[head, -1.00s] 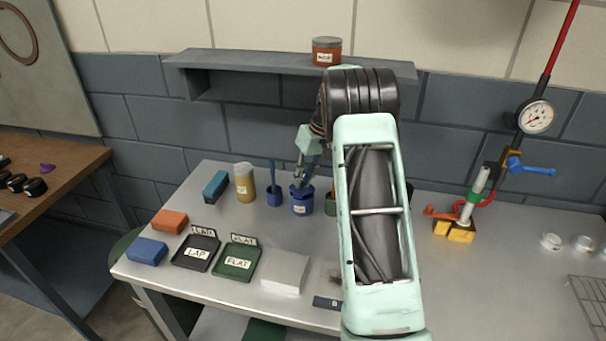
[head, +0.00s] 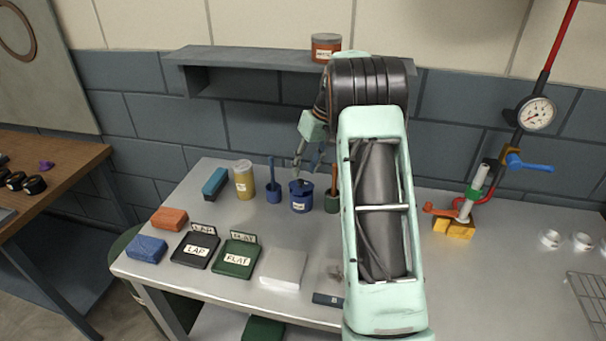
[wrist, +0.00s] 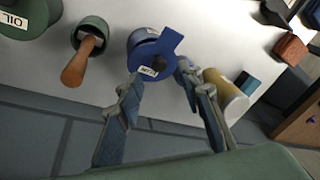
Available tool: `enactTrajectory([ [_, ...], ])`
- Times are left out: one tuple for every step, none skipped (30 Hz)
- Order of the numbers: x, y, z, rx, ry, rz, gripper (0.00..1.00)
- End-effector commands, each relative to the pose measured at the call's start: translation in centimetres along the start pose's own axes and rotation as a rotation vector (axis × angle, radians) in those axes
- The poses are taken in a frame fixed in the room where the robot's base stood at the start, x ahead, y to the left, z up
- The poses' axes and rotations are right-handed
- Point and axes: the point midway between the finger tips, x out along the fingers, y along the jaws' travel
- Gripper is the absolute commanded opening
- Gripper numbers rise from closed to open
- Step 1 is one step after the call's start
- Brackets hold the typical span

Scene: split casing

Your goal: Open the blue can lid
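The blue can (head: 301,203) stands on the bench with its lid (head: 300,187) on top. In the wrist view the blue lid (wrist: 150,58) shows as a round disc with a flat tab pointing to the upper right and a dark knob near its middle. The lid covers most of the can there; whether it sits tight, I cannot tell. My gripper (head: 299,170) is just above the can. In the wrist view my gripper (wrist: 160,78) has its two fingers apart and nothing between them, with the lid just past the fingertips.
A blue cup with a brush (head: 273,195) and a yellow jar (head: 244,182) stand left of the can. A green cup with a wooden handle (head: 332,202) is close on its right. Trays labelled LAP (head: 178,262) and FLAT (head: 225,272) lie in front. A shelf (head: 230,57) is behind.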

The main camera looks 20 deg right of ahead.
Motion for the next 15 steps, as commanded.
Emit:
enactTrajectory([
  [-1.3,0.1,-0.1,0.000,0.005,0.003,0.34],
  [-2.0,0.1,0.0,0.001,0.004,0.003,0.34],
  [-2.9,0.1,-0.1,0.001,0.004,0.003,0.34],
  [-3.5,0.1,-0.1,0.001,0.004,0.002,0.34],
  [-4.1,0.1,-0.1,0.000,0.005,0.003,0.34],
  [-4.9,0.1,-0.1,0.000,0.003,0.002,0.34],
  [-5.4,0.1,-0.1,0.000,0.004,0.002,0.34],
  [-5.9,0.1,-0.1,0.000,0.003,0.002,0.34],
  [-6.6,0.1,0.0,0.000,0.002,0.002,0.34],
  [-7.0,0.1,0.0,0.000,0.002,0.002,0.34],
  [-7.3,0.1,0.0,0.001,0.002,0.002,0.34],
  [-7.7,0.1,0.0,0.001,0.001,0.002,0.34],
  [-8.0,0.1,0.0,0.001,0.002,0.002,0.34],
  [-8.2,0.1,0.0,0.001,0.001,0.002,0.34],
  [-8.3,0.1,0.0,0.001,0.001,0.002,0.34],
])
